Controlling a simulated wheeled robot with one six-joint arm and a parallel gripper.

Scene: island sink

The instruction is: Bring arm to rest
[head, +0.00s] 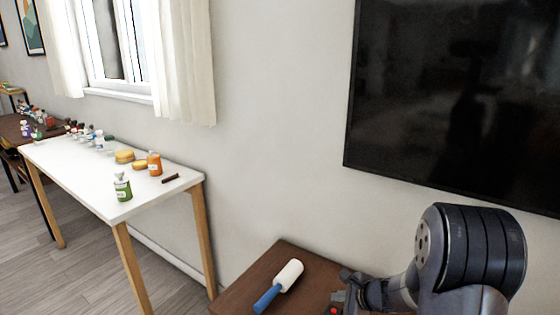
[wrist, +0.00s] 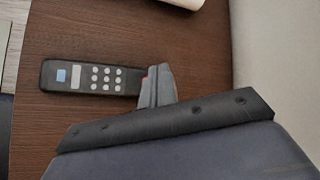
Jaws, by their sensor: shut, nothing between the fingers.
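My gripper (wrist: 157,85) shows in the wrist view with its grey fingers together and nothing between them. It is over a dark brown wooden table (wrist: 200,40). A black remote control (wrist: 92,77) with pale buttons lies on the table, its right end close to my fingertips. I cannot tell whether they touch. In the head view my arm reaches in from the right over the same table (head: 240,290), and the remote is not clearly seen there.
A lint roller (head: 290,274) with a blue handle lies on the brown table. A white table (head: 80,163) with bottles and sponges stands at left. A wall-mounted black screen (head: 450,100) hangs above my arm. The wall rises close behind the brown table.

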